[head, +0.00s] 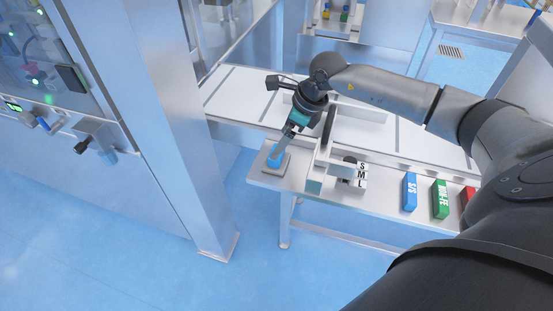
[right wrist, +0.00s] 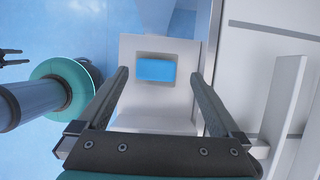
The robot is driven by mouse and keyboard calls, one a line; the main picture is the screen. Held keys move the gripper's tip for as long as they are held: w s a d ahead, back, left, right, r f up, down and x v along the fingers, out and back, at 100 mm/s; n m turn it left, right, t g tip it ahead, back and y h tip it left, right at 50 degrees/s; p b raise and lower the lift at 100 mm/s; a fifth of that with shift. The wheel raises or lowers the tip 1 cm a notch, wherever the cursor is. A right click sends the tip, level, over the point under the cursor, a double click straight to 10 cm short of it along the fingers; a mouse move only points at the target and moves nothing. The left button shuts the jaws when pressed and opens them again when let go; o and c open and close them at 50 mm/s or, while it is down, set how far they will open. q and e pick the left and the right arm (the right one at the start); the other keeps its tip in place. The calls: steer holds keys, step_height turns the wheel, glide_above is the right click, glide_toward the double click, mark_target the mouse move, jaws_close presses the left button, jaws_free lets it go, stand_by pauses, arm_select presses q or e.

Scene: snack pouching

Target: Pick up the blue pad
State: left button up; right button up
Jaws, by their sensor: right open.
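The blue pad (head: 274,161) sits on a small grey base (head: 267,171) at the near left corner of the metal table. It also shows in the right wrist view as a blue rectangle (right wrist: 155,70) in a recess of the grey block. My right gripper (head: 283,147) is right above the pad, pointing down and tilted. In the right wrist view my right gripper (right wrist: 159,76) is open, with a finger on each side of the pad and clear gaps. Contact with the pad is not visible.
Blue (head: 409,193), green (head: 440,199) and red (head: 467,196) labelled blocks line the table's front. A metal post (head: 185,140) rises to the left.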

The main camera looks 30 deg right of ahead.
steer(key=x, duration=0.3)
steer(key=b+x, duration=0.1)
steer(key=shift+s+a+f, duration=0.15)
steer(key=shift+s+f, duration=0.15)
steer(key=shift+f, duration=0.1)
steer(key=shift+w+f, duration=0.1)
steer(key=shift+f, duration=0.1)
arm_select(q)
steer(key=shift+w+a+f, duration=0.1)
steer(key=shift+w+f, duration=0.35)
steer(key=shift+f, duration=0.05)
arm_select(e)
steer(key=c, duration=1.3)
